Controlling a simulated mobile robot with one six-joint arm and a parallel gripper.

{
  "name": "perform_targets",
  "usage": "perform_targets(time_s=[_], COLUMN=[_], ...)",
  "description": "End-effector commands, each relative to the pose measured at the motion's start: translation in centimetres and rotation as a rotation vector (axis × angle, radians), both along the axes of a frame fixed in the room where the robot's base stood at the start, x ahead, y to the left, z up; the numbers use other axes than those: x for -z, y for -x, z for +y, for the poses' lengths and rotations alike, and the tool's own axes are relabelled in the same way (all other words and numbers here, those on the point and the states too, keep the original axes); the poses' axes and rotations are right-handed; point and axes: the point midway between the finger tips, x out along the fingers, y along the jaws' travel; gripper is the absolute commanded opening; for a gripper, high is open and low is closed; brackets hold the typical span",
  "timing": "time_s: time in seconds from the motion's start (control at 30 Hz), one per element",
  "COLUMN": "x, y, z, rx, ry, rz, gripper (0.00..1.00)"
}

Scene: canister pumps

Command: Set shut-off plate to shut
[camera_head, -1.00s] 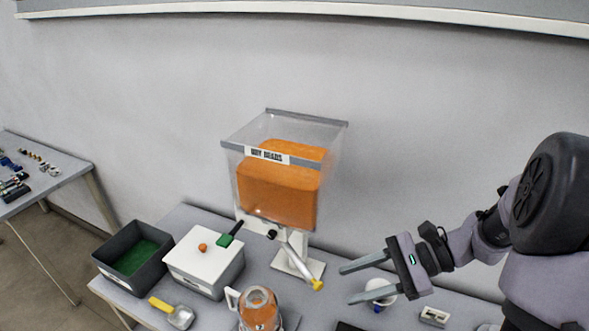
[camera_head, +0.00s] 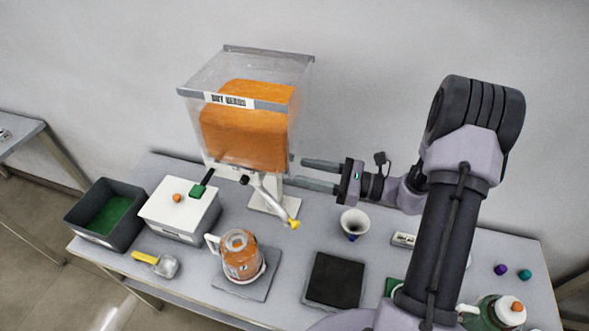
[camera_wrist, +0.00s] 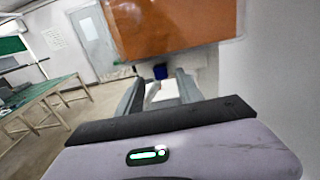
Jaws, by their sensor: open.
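A clear hopper (camera_head: 240,70) filled with orange beads stands at the back of the table on a white stand; its lower part also shows in the wrist view (camera_wrist: 175,25). A pale angled chute (camera_head: 266,190) with a yellow tip (camera_head: 293,223) comes out below it, and a small black knob (camera_head: 245,180) sits at its upper end. I cannot clearly make out the shut-off plate or its position. My gripper (camera_head: 303,173) is open and level, just right of the hopper's lower edge. In the wrist view a dark blue piece (camera_wrist: 160,72) shows beyond the fingers, under the hopper.
A dark bin (camera_head: 75,222), a white box (camera_head: 160,222) and a yellow-handled scoop (camera_head: 158,263) are at left. A jug of orange beads (camera_head: 240,262) stands in front. A white funnel-like cup (camera_head: 354,222) is below my gripper, near a black pad (camera_head: 335,280).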

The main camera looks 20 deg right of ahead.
Motion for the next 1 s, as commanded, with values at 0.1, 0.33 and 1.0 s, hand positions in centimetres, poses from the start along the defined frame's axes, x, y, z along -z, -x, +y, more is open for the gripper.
perform_targets(time_s=[0.1,0.33,1.0], x=[0.0,0.0,0.0], y=[-1.1,-2.0,-2.0], z=[1.8,3.1,3.1], rx=[-0.003,-0.001,-0.001], ry=[0.0,0.0,0.0], rz=[0.0,0.001,0.0], gripper=[0.44,0.44,0.0])
